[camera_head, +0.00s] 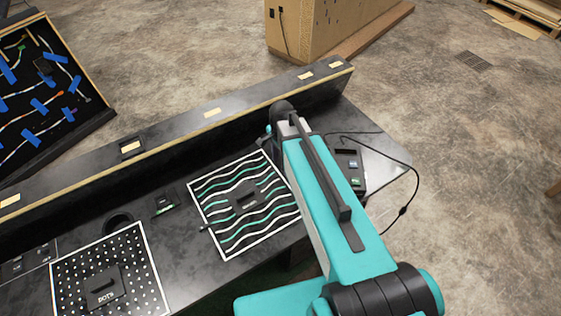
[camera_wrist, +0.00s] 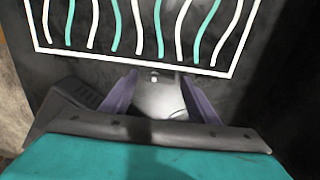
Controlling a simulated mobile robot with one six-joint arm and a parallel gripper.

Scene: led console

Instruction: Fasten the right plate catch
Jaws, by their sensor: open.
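The right plate (camera_head: 243,200) is a dark panel with a white border and wavy white and teal lines. In the wrist view the plate (camera_wrist: 140,62) fills the top, its near edge just beyond my fingers. My gripper (camera_wrist: 158,88) is open, with its two purple-grey fingers apart. A small pale knob (camera_wrist: 154,77) shows between them near the plate's border; I cannot tell whether it is the catch. A small light-tipped piece (camera_head: 204,229) sticks out at the plate's left edge in the head view.
A dotted plate (camera_head: 128,262) lies at the left of the black console. A raised long ledge (camera_head: 212,114) runs along the console's back. A small box with buttons (camera_head: 348,160) and a cable lie right of my arm.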

